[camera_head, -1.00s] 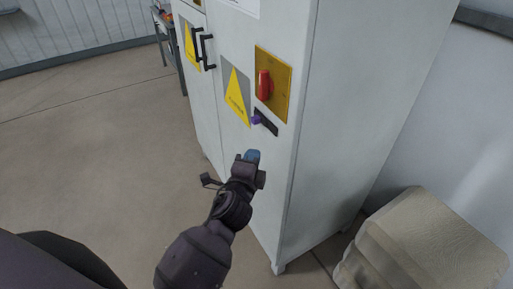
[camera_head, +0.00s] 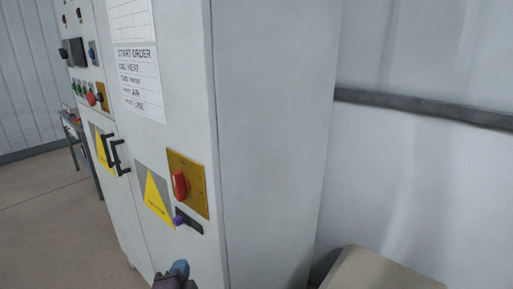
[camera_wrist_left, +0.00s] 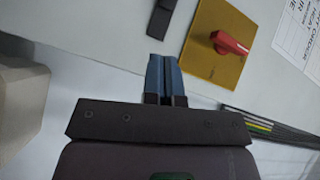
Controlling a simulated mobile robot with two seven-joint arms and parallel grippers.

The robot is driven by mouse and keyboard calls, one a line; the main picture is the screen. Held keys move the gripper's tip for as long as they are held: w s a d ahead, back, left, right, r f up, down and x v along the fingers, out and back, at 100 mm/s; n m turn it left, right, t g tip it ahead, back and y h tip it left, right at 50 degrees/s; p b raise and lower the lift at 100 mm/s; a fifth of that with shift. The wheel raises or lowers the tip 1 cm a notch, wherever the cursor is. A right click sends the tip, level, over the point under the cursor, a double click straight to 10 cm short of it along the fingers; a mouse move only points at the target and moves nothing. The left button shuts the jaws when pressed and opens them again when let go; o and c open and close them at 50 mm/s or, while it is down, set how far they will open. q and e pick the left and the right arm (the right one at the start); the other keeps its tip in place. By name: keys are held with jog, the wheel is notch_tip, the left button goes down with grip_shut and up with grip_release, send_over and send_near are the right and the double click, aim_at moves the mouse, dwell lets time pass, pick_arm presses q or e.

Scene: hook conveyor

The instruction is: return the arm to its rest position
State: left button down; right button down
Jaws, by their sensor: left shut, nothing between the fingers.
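My left gripper (camera_head: 180,269) shows at the bottom of the head view, in front of the grey cabinet, below the red rotary switch (camera_head: 181,184) on its yellow plate. In the left wrist view the two blue fingers of my left gripper (camera_wrist_left: 163,75) are together with nothing between them. The rest of my left arm is mostly below the head view. My right gripper is in neither view.
The tall grey cabinet (camera_head: 262,150) fills the middle, with black door handles (camera_head: 117,157) and a dark latch with a purple part (camera_head: 188,221). A beige block (camera_head: 375,272) stands at lower right. A small table (camera_head: 75,135) stands behind at left. Floor at left is clear.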

pick_arm(q)
jog(key=s+a+f+n+g, duration=0.3)
jog(key=s+f+n, duration=0.3)
jog(key=s+f, duration=0.3)
jog(key=s+a+f+n+g+h, duration=0.1)
jog(key=s+a+f+n+g, duration=0.2)
jog(key=s+f, duration=0.6)
jog(key=s+a+n, duration=0.1)
jog(key=a+n, duration=0.1)
jog(key=n, duration=0.1)
jog(key=shift+s+f+n, duration=0.25)
jog(key=shift+s+n, duration=0.1)
jog(key=shift+n, duration=0.05)
